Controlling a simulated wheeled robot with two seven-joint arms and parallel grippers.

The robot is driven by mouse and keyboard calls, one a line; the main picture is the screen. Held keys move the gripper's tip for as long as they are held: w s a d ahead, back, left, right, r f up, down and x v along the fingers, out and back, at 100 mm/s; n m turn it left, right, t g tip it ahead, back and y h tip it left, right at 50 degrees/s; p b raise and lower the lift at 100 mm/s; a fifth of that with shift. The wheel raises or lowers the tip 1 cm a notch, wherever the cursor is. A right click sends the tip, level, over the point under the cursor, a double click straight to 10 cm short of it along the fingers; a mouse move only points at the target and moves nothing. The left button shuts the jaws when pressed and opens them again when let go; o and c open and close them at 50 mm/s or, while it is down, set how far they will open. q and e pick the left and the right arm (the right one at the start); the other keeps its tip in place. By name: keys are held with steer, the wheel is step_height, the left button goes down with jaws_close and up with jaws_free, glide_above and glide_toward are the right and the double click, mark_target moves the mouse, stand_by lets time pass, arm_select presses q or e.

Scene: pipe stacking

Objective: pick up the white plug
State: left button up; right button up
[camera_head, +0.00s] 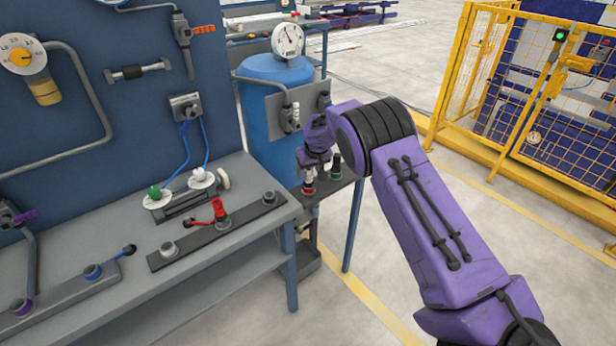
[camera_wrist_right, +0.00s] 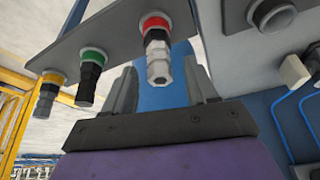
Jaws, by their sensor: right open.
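A pale silver-white plug (camera_head: 308,176) stands on the small shelf beside the blue tank, with a black collar and red ring at its base. In the right wrist view the same plug (camera_wrist_right: 159,66) shows between the two finger tips, with no clear contact. My right gripper (camera_head: 316,160) is open, just above the plug in the head view; its spread fingers (camera_wrist_right: 161,82) also show in the wrist view. My left gripper is in neither view.
Beside the plug on the shelf (camera_wrist_right: 110,28) stand a green-ringed black plug (camera_wrist_right: 91,75) and a yellow-ringed one (camera_wrist_right: 46,95). The blue tank (camera_head: 268,77) with a gauge is close behind. A workbench (camera_head: 235,262) with fittings lies left.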

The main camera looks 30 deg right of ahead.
steer(key=shift+x, duration=1.4)
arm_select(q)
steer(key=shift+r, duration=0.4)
arm_select(e)
steer(key=shift+s, duration=0.1)
jaws_close()
steer(key=shift+r, duration=0.1)
steer(key=shift+r, duration=0.5)
arm_select(q)
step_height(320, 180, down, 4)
steer(key=b, duration=0.4)
arm_select(e)
steer(key=s+a+r, duration=0.9)
steer(key=s+r, duration=0.1)
steer(key=r, duration=0.2)
steer(key=shift+s+a, duration=0.2)
steer(key=shift+a, duration=0.05)
